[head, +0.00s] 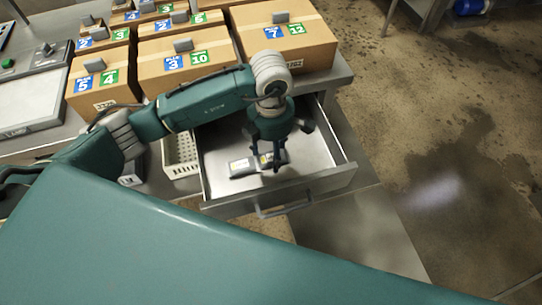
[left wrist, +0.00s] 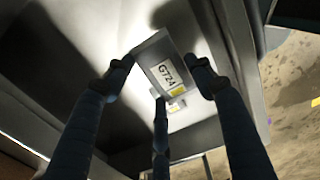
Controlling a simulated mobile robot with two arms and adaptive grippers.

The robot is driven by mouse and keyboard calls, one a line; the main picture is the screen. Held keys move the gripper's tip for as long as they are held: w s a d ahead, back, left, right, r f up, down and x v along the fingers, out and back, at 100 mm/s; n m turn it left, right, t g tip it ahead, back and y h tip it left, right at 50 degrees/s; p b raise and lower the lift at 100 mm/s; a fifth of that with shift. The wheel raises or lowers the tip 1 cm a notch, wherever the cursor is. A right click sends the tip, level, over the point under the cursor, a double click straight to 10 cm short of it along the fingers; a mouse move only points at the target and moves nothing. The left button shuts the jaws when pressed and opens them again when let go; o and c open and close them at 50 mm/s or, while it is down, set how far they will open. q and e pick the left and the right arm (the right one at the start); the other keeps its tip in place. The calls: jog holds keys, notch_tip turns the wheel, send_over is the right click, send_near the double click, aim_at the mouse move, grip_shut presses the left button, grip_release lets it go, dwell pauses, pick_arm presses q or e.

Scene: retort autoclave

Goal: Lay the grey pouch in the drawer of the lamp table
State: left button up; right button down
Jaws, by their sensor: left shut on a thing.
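The drawer (head: 325,183) of the metal lamp table (head: 338,72) is pulled open, and its pale metal floor shows. My left gripper (head: 268,165) points down inside the drawer's outline, shut on the grey pouch (head: 240,167). In the left wrist view the pouch (left wrist: 148,52) sits between the fingers (left wrist: 163,80), with a white label reading G724 and a yellow patch. A smaller pale label shows just below it. I cannot tell whether the pouch touches the drawer floor. My right gripper is out of view.
Several cardboard boxes (head: 285,45) with numbered blue and green labels stand on the table top behind the drawer. A white slotted basket (head: 181,157) is left of the drawer. The wet floor (head: 440,120) at right is clear.

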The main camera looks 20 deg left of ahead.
aim_at(271, 154)
pick_arm(q)
notch_tip(271, 154, down, 4)
jog(key=shift+r, duration=0.25)
jog(key=shift+f, duration=0.2)
jog(key=shift+f+b, duration=0.45)
jog(key=shift+b, duration=0.05)
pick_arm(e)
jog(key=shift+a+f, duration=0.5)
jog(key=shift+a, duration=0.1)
pick_arm(q)
jog(key=o, duration=1.2)
jog(key=shift+r, duration=0.1)
jog(key=shift+o, duration=0.2)
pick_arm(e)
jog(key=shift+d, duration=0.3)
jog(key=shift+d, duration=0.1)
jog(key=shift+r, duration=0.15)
